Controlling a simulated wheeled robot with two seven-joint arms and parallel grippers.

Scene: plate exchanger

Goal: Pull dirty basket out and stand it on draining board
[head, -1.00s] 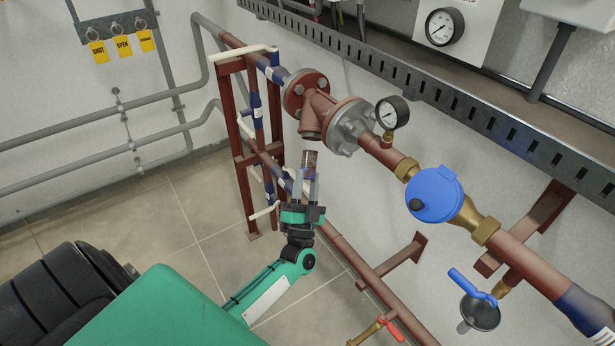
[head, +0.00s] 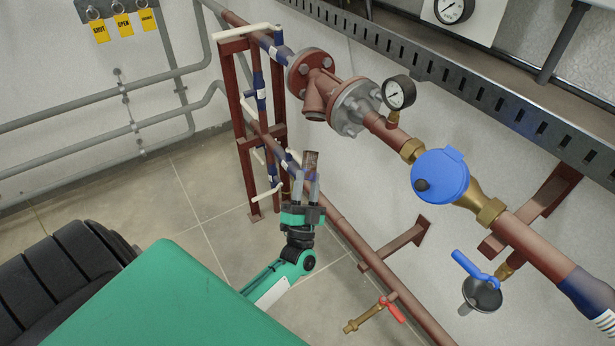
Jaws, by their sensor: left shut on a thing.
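The dirty basket (head: 310,160) is a small brown, stained cylinder. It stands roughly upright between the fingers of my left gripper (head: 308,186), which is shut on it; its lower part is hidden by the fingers. The basket is apart from the red-brown strainer body (head: 318,92), just below its downward-angled branch in the head view. My right gripper is not in view. I cannot see a draining board.
A red pipe stand (head: 242,130) with white-handled valves is close behind and left of the gripper. A lower pipe (head: 352,233) runs past on the right, with a red-handled brass valve (head: 375,314). A gauge (head: 398,93) and blue meter (head: 440,176) sit on the main line. Tiled floor (head: 200,200) is clear at left.

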